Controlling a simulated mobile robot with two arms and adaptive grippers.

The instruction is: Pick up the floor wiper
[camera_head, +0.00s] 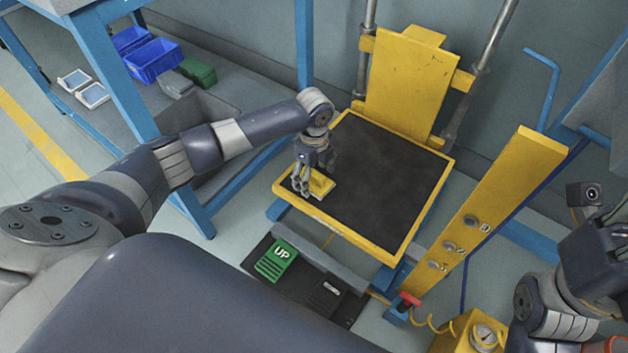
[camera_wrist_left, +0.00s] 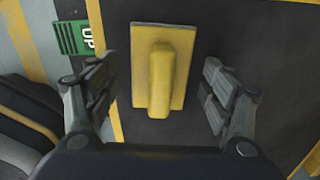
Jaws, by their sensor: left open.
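The floor wiper (camera_head: 322,184) is a yellow flat plate with a raised yellow grip bar. It lies on the dark top of the lift platform (camera_head: 385,180), near its front left corner. My left gripper (camera_head: 303,190) points down over it. In the left wrist view the wiper (camera_wrist_left: 160,75) lies between the two spread fingers of the left gripper (camera_wrist_left: 158,92), with a gap on each side. The left gripper is open and empty. Part of my right arm shows at the lower right; its fingers are out of the picture.
The platform has a yellow rim and a yellow back plate (camera_head: 408,85). A green UP pedal (camera_head: 276,261) lies on the floor in front. A yellow post with buttons (camera_head: 490,215) stands to the right. Blue bins (camera_head: 153,60) and a blue bench frame (camera_head: 118,85) are at the left.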

